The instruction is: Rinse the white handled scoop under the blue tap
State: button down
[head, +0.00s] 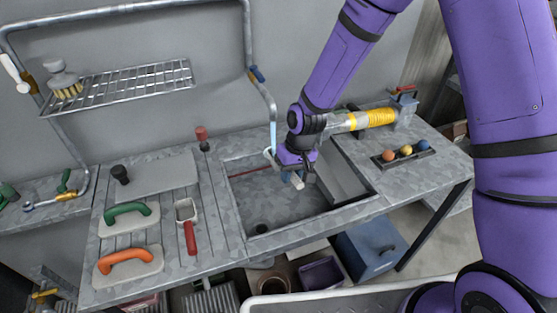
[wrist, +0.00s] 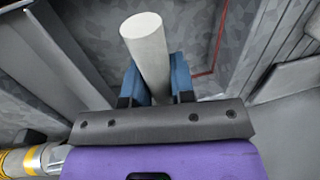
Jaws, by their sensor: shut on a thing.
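My gripper (head: 291,175) is shut on the white handle of the scoop (wrist: 147,45) and holds it over the sink (head: 262,225). In the wrist view the handle stands between the two blue fingers. In the head view the handle end (head: 297,181) pokes out below the fingers, and a pale rim (head: 268,154) shows just left of the gripper. The scoop's bowl is mostly hidden. The tap with the blue lever (head: 257,74) hangs at the back of the sink. A light blue stream (head: 273,136) runs from its spout down toward the pale rim; I cannot tell whether they touch.
A red-handled scoop (head: 190,238), a green-handled float (head: 128,217) and an orange-handled float (head: 126,265) lie on the left worktop. A wire rack (head: 125,85) hangs on the wall. Coloured balls (head: 405,150) sit at right. The sink's front left is free.

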jog(key=shift+s, duration=2.95)
jog(key=shift+r, duration=0.1)
jog(key=s+r, duration=0.4)
jog(key=s, duration=0.1)
